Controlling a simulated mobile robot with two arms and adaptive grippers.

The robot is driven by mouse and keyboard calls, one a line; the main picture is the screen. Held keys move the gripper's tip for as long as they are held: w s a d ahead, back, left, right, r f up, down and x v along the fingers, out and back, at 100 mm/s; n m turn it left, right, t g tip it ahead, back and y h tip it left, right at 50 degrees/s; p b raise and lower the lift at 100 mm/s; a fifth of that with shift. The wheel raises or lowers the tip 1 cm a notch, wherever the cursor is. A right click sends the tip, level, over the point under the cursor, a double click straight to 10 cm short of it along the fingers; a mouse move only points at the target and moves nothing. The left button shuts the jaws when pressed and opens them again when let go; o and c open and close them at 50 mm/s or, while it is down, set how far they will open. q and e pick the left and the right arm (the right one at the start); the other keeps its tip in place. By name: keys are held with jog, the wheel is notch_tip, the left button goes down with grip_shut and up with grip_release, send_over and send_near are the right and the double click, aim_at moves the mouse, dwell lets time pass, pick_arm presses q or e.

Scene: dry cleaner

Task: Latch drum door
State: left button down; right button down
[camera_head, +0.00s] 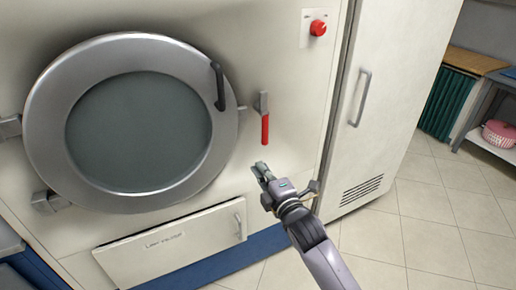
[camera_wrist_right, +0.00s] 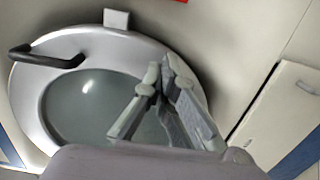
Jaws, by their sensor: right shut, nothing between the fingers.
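The round drum door (camera_head: 205,165) has a wide metal ring, a dark glass window and a black handle (camera_head: 218,86) on its right side. It lies against the machine front; I cannot tell if it is fully flush. The latch lever (camera_head: 265,128) with a red grip hangs down just right of the door, near a small tab on the rim. My right gripper (camera_head: 261,169) is shut and empty, below the lever and apart from it. The right wrist view shows its fingers (camera_wrist_right: 160,70) together in front of the door (camera_wrist_right: 115,42). My left gripper is out of view.
A red button (camera_head: 318,28) sits at the upper right of the machine. A lower panel (camera_head: 175,246) with a handle is under the door. A tall white cabinet (camera_head: 385,85) stands to the right. Tiled floor (camera_head: 430,215) is clear beyond it.

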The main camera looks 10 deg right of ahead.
jog(key=shift+r, duration=0.4)
jog(key=w+d+p, duration=0.1)
jog(key=w, duration=1)
jog(key=shift+w+d, duration=0.2)
jog(key=shift+w, duration=0.1)
